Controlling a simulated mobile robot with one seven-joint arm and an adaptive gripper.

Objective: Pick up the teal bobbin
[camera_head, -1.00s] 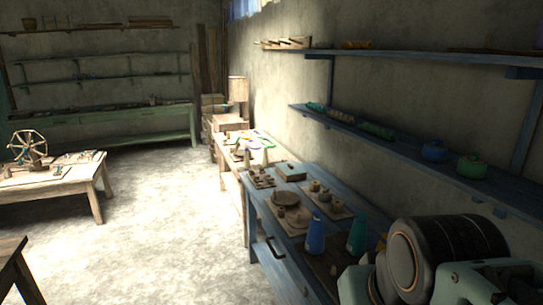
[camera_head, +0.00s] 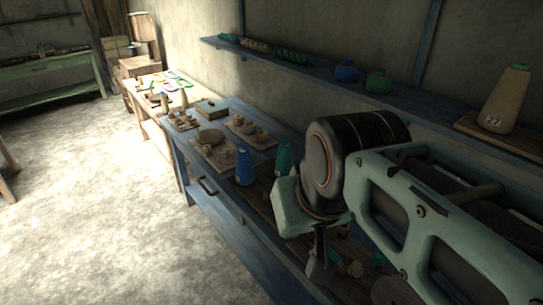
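A teal-green cone-shaped bobbin (camera_head: 284,158) stands upright on the blue workbench (camera_head: 212,212), just right of a blue cone (camera_head: 245,166). Its right side is close to my arm in the picture, and its lower part is hard to see. A smaller item with a teal end (camera_head: 354,268) lies on the dark bench top below my arm; its shape is partly hidden. My arm fills the right foreground. A dark grey part that seems to be my gripper (camera_head: 319,266) hangs below it over the bench; its fingers are too dark to make out.
Boards with small wooden pieces (camera_head: 246,130) and a round brown dish (camera_head: 211,137) lie farther back on the bench.

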